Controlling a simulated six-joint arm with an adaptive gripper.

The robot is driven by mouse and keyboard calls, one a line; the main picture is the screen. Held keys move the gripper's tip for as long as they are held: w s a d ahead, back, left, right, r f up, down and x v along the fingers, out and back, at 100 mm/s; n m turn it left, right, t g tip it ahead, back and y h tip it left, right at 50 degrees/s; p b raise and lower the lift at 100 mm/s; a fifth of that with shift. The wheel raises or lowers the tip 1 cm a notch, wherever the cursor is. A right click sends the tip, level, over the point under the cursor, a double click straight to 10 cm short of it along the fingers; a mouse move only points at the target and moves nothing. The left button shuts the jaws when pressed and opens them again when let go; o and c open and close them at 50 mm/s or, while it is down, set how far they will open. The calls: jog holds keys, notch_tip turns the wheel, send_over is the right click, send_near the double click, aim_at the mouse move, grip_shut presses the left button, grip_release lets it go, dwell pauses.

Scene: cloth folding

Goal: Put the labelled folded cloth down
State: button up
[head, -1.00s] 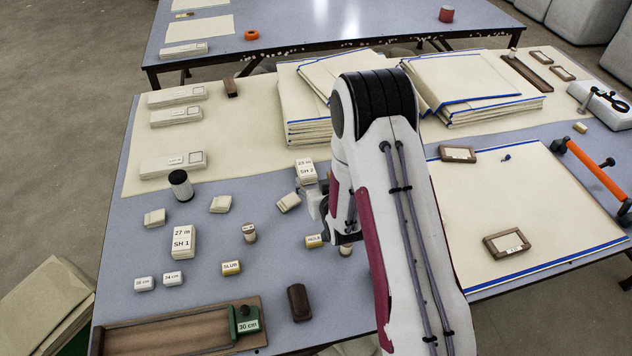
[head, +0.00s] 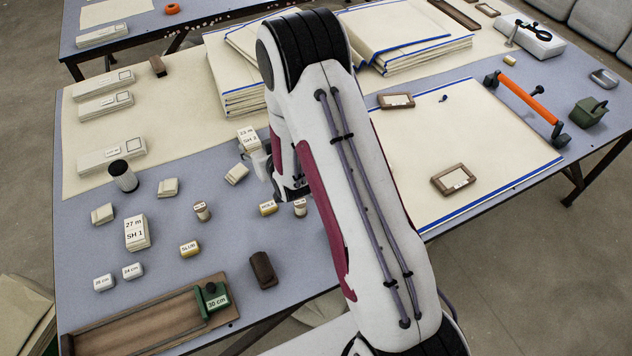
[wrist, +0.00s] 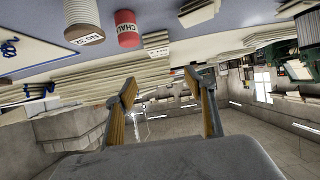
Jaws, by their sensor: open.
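Two labelled folded cloths lie on the near table in the head view. The one marked 23 m SH 2 (head: 249,138) sits just behind my gripper (head: 263,166). The one marked 27 m SH 1 (head: 137,234) stands at the left, well apart from the gripper. The arm hides much of my gripper in the head view. In the wrist view my gripper (wrist: 163,82) has its two fingers spread, with no cloth between them.
Stacks of blue-edged cloth (head: 410,35) lie at the back. A cream sheet (head: 500,130) covers the right. A dark spool (head: 123,176), small blocks and a wooden tray (head: 150,325) are at the left. A red chalk tube (wrist: 128,30) shows in the wrist view.

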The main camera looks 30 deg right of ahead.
jog(key=s+r+g, duration=0.2)
jog(key=s+r, duration=0.4)
jog(key=r, duration=0.5)
jog(key=s+r+g, duration=0.1)
jog(key=s+r, duration=0.6)
jog(key=r, duration=0.3)
jog(key=s+r+g, duration=0.2)
jog(key=s+r, duration=0.1)
jog(key=s, duration=1)
jog(key=s+r+g, duration=0.2)
jog(key=s+r, duration=0.2)
jog(key=s, duration=1)
jog(key=shift+s+a, duration=0.15)
jog(key=shift+s, duration=0.05)
jog(key=shift+r, duration=0.1)
jog(key=shift+o, duration=0.8)
